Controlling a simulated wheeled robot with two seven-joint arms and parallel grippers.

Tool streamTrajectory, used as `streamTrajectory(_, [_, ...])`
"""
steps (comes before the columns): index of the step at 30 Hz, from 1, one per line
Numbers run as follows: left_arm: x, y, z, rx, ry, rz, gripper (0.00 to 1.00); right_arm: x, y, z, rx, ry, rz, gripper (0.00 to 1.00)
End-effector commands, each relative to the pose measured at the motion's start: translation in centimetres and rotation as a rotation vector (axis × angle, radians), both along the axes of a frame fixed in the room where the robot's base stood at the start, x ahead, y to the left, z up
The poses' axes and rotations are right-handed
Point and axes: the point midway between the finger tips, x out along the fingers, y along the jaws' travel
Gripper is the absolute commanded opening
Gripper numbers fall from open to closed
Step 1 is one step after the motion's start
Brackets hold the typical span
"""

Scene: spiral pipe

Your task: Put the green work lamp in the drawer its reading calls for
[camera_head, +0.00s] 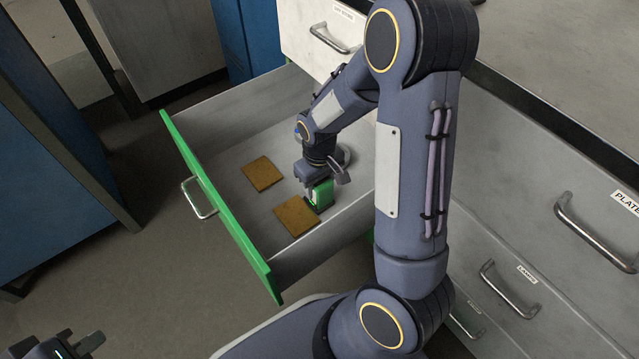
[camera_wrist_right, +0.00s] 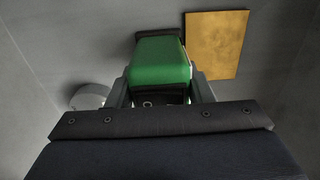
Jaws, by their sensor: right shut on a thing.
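The green work lamp (camera_head: 321,194) is a small green block with dark ends. It is inside the open drawer with the green front (camera_head: 222,210), low over or on the drawer floor; I cannot tell if it touches. My right gripper (camera_head: 319,187) reaches down into the drawer and is shut on the lamp. In the right wrist view the lamp (camera_wrist_right: 160,62) sits between the fingers. No reading is legible on it. My left gripper (camera_head: 60,347) is at the bottom left corner, partly cut off, away from the drawer; its opening is unclear.
Two brown square pads (camera_head: 262,173) (camera_head: 298,216) lie in the drawer, one close beside the lamp. A pale round object (camera_wrist_right: 88,97) is there too. Closed grey drawers with handles (camera_head: 508,289) are at right, a white drawer (camera_head: 322,38) above. Blue cabinets (camera_head: 50,190) stand left.

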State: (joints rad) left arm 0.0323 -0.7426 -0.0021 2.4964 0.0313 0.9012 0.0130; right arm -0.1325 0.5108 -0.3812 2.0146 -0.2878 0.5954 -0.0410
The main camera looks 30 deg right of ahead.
Motion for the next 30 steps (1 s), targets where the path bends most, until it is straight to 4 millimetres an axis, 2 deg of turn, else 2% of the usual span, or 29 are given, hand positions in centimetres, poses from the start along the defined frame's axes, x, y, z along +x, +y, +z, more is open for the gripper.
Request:
streamTrajectory(1, [0.0, 0.0, -0.2, 0.0, 0.0, 0.0, 0.0, 0.0, 0.0, -0.3, 0.0, 0.0, 0.0, 0.15])
streamTrajectory(2, [0.0, 0.0, -0.2, 0.0, 0.0, 0.0, 0.0, 0.0, 0.0, -0.3, 0.0, 0.0, 0.0, 0.48])
streamTrajectory(7, [0.0, 0.0, -0.1, 0.0, 0.0, 0.0, 0.0, 0.0, 0.0, -0.2, 0.0, 0.0, 0.0, 0.69])
streamTrajectory(14, [0.0, 0.0, -0.1, 0.0, 0.0, 0.0, 0.0, 0.0, 0.0, -0.2, 0.0, 0.0, 0.0, 0.69])
streamTrajectory(18, [0.0, 0.0, 0.4, 0.0, 0.0, 0.0, 0.0, 0.0, 0.0, 0.7, 0.0, -0.001, 0.0, 0.69])
streamTrajectory(20, [0.0, 0.0, 0.9, 0.0, 0.0, 0.0, 0.0, 0.0, 0.0, 1.6, 0.0, -0.002, 0.0, 0.69])
streamTrajectory(30, [0.0, 0.0, 4.2, 0.0, 0.0, 0.0, 0.0, 0.1, 0.0, 8.9, 0.0, -0.004, -0.001, 0.69])
